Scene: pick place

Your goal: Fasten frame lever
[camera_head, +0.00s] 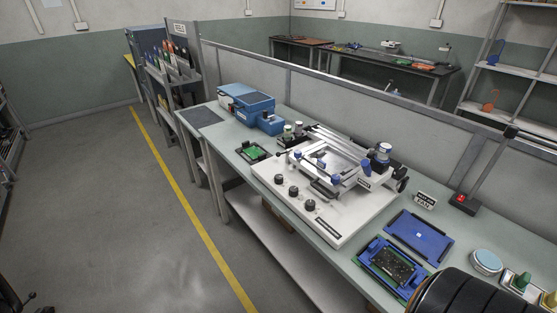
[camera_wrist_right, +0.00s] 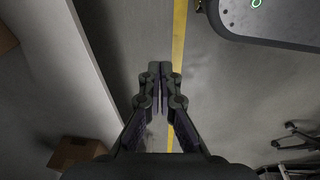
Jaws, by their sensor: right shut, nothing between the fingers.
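A white stencil-printer-like machine (camera_head: 274,195) with black knobs stands on the workbench in the head view. On top of it is a metal frame (camera_head: 322,160) with blue knobs or levers (camera_head: 335,180) along its front edge. I cannot tell which of these is the frame lever or whether it is fastened. In the right wrist view my right gripper (camera_wrist_right: 160,68) is shut and empty, pointing down over the floor. It is away from the machine. My left gripper is in neither view.
On the bench are a blue box-shaped device (camera_head: 248,106), a green board (camera_head: 255,151), a blue tray (camera_head: 420,234), a green circuit board in a blue holder (camera_head: 392,265) and a round light-blue-topped container (camera_head: 486,262). A yellow line (camera_head: 190,208) crosses the open floor. A cardboard box (camera_wrist_right: 78,153) lies low beside the bench.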

